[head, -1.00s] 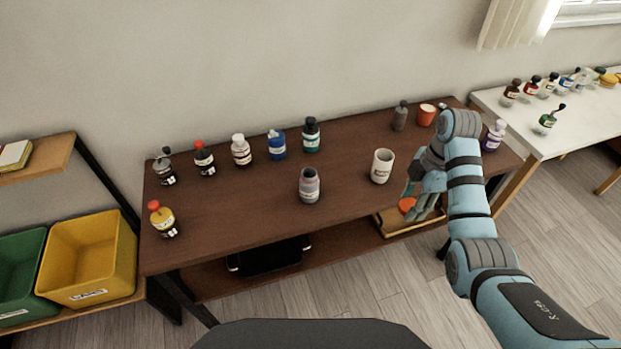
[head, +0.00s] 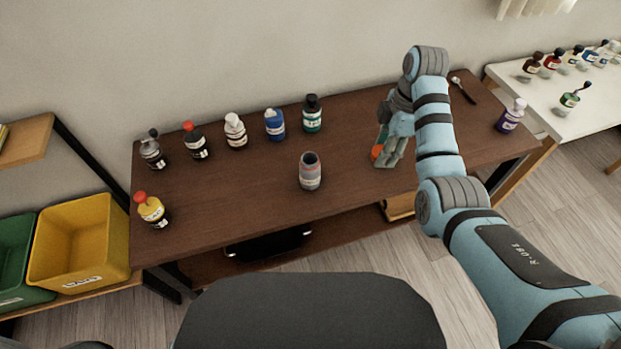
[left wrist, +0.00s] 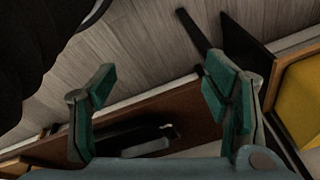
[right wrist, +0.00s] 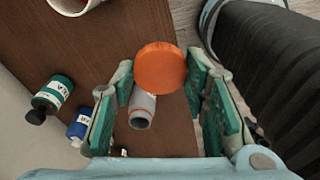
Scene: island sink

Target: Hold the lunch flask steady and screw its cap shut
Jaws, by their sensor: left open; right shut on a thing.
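The lunch flask appears to be the grey-pink jar (head: 310,172) with an open dark mouth, upright near the middle of the brown table. It also shows in the right wrist view (right wrist: 142,108), beyond the cap. My right gripper (head: 379,148) is shut on an orange round cap (right wrist: 160,68), which it holds to the right of the flask and apart from it. The cap also shows in the head view (head: 376,152). My left gripper (left wrist: 160,95) is open and empty, away from the flask, with floor and table edge beyond its fingers.
Several bottles, among them a green one (head: 312,113) and a blue one (head: 275,125), stand along the table's back. A white mug (right wrist: 68,4) shows partly. The table around the flask is clear.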

